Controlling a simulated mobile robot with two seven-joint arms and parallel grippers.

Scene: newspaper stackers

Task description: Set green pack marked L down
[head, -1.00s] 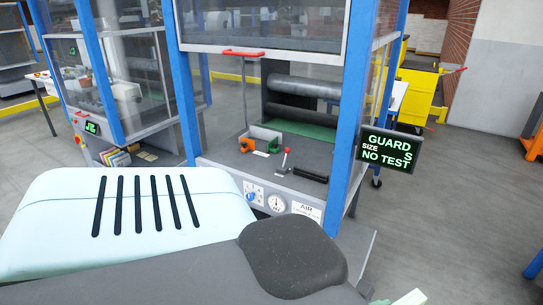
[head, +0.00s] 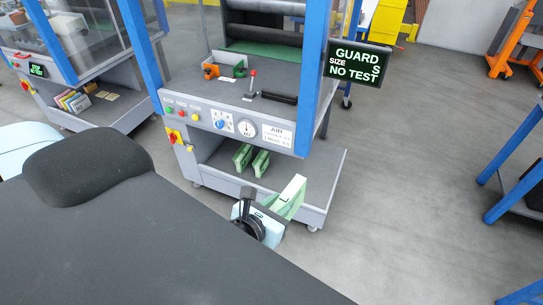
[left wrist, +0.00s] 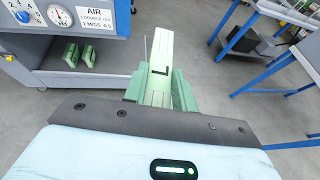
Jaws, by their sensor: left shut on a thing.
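The pale green pack with a dark L-shaped mark (left wrist: 159,66) points away from me in the left wrist view. It also shows in the head view (head: 292,191), at the front right of the machine's lower shelf (head: 316,187). My left gripper (head: 277,206) is shut on this pack, with green pieces on both sides of it in the left wrist view. The pack overlaps the shelf's front edge in the picture; I cannot tell whether it touches the shelf. My right gripper is not in view.
Two green packs (head: 261,163) stand upright on the lower shelf, left of the held one. The shelf's right part looks bare. A sign reading GUARD, SIZE S, NO TEST (head: 358,63) hangs at the machine's right post. Grey floor lies open to the right.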

